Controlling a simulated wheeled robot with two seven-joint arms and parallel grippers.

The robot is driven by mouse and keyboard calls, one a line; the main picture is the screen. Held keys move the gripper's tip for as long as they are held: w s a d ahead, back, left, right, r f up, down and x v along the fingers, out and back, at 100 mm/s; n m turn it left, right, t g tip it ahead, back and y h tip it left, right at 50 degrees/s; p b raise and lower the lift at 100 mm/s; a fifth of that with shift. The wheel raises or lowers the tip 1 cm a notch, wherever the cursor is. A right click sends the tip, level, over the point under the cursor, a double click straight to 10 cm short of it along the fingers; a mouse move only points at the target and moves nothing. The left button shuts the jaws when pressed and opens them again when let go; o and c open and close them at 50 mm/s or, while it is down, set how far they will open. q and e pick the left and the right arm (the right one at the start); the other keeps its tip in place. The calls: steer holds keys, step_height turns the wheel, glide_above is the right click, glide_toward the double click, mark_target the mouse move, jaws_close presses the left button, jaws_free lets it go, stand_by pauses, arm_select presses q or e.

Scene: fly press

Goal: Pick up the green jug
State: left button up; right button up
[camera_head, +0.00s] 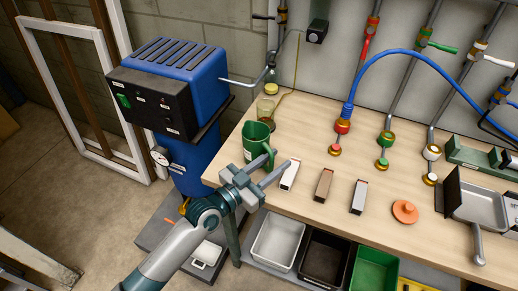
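The green jug (255,138) stands upright near the left end of the wooden workbench (320,213). My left gripper (280,160) reaches in from the lower left and is open, its two fingers apart with nothing seen between them. Its upper finger passes in front of the lower right part of the jug and hides some of it. I cannot tell whether that finger touches the jug. My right gripper is not in view.
Beside the gripper lie a white block (290,175), a brown block (323,185) and a grey block (359,197). A glass jar (265,108) stands behind the jug. A blue machine (184,70) is at the left. Bins, including a green one (374,269), sit below the bench.

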arm_select(q)
steer(key=shift+p+x, duration=0.3)
steer(key=shift+x, duration=1.1)
steer(key=shift+f, duration=0.1)
steer(key=shift+a, duration=0.1)
jaws_close()
